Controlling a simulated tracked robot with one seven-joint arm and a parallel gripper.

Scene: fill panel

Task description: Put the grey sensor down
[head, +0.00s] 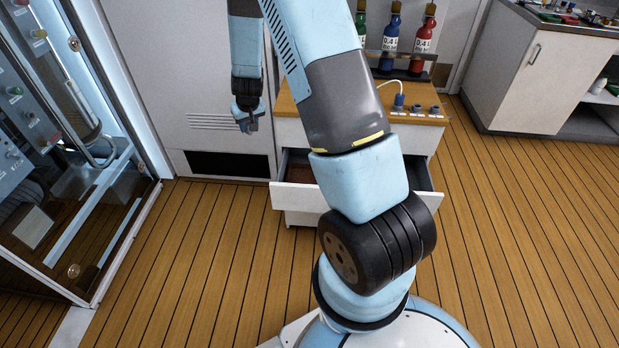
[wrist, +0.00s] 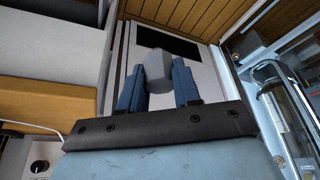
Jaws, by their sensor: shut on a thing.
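The grey sensor (wrist: 155,68) shows in the wrist view as a small grey block between the two blue fingers of my gripper (wrist: 158,85). The fingers are shut on it from both sides. In the head view my gripper (head: 248,121) hangs pointing down in front of the pale cabinet, left of the small drawer unit. There the sensor is too small and too hidden by the fingers to make out clearly. The sensor is held in the air, well above the wooden floor.
The drawer unit (head: 292,131) has an open drawer (head: 298,197) and a wooden top bearing several bottles (head: 392,35) and a white cable. A glass-fronted cabinet (head: 110,215) stands at left, a white counter (head: 540,75) at right. Wooden floor (head: 210,250) is clear at front left.

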